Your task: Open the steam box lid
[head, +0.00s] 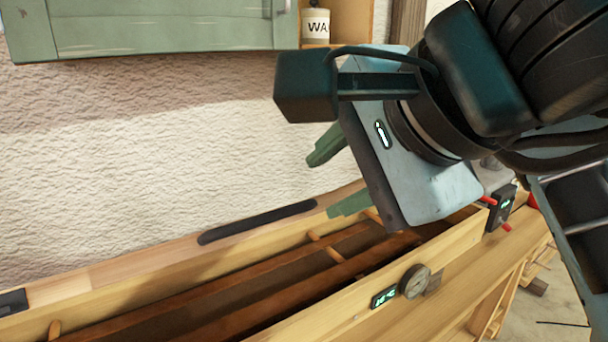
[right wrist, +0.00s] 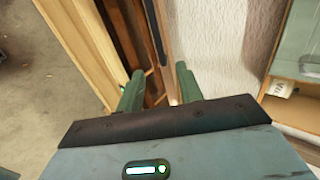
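The steam box (head: 440,255) is a long light-wood box along the wall. Its brown interior shows from above, with several thin cross dowels inside, so the top is uncovered here. A wooden board (head: 130,262) with a long black bar (head: 258,221) runs along its back edge; I cannot tell for sure whether this is the lid. My right gripper (head: 322,186) is open and empty, its green fingers apart above the box's back edge. In the right wrist view the gripper (right wrist: 160,88) has the box interior (right wrist: 130,45) beyond its fingers. My left gripper is out of view.
A dial gauge (head: 415,281) and a small lit display (head: 384,297) sit on the box front. A green cabinet (head: 150,25) and a white labelled jar (head: 316,25) are above. A textured wall (head: 130,140) stands behind the box.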

